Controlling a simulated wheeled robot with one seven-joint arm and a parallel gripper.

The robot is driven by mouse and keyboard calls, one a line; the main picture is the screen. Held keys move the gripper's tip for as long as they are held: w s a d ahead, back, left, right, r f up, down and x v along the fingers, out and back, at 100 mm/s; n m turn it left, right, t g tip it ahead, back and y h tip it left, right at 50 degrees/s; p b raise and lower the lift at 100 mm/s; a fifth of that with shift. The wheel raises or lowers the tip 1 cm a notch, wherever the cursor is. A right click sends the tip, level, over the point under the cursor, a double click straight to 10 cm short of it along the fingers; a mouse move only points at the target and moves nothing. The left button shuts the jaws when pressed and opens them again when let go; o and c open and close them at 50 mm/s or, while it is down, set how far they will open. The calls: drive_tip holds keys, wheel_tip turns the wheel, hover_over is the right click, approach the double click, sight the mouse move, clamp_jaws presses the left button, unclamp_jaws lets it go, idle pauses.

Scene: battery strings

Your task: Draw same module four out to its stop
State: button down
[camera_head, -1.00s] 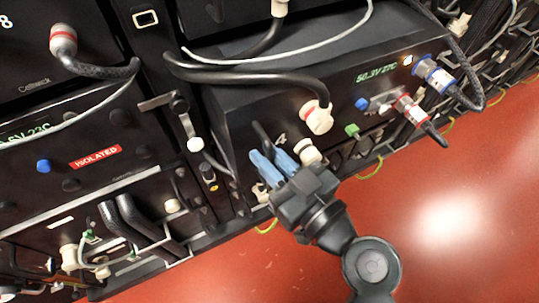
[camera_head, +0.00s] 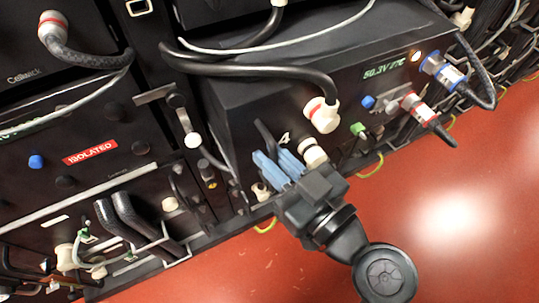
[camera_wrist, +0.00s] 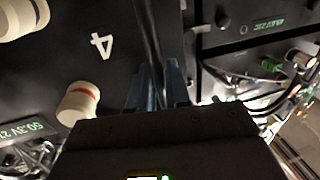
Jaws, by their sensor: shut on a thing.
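Module four (camera_head: 352,98) is a black box with a white 4 on its face and a green display reading about 50.3V 27C. Its front stands out from the rack beside it. My gripper (camera_head: 278,166) has blue fingers and is at the module's lower left face, shut on its black handle (camera_head: 265,134). In the wrist view my gripper (camera_wrist: 157,84) has the black handle (camera_wrist: 148,30) between its fingers, beside the 4 on the module face (camera_wrist: 60,58). The rest of the handle is hidden by the fingers. How far the module is out cannot be read exactly.
A thick black cable with a cream, red-ringed plug (camera_head: 322,115) loops over the module. A blue-ringed plug (camera_head: 440,72) and a red-ringed plug (camera_head: 418,106) sit at its right. A module marked ISOLATED (camera_head: 90,152) is at left. The red floor (camera_head: 470,190) is clear.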

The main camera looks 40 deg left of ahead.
drive_tip(key=shift+s+d, duration=0.15)
drive_tip(key=shift+d, duration=0.1)
drive_tip(key=c, duration=1.3)
unclamp_jaws()
drive_tip(key=shift+s+d+b, duration=0.15)
drive_tip(key=shift+s+d, duration=0.1)
drive_tip(key=shift+d, duration=1)
drive_tip(key=shift+s+d+b, duration=0.2)
drive_tip(key=shift+s+d, duration=0.05)
drive_tip(key=shift+d, duration=1.05)
drive_tip(key=shift+s+d+b, duration=0.15)
drive_tip(key=shift+s+d, duration=0.1)
drive_tip(key=shift+d, duration=1)
drive_tip(key=shift+f, duration=0.1)
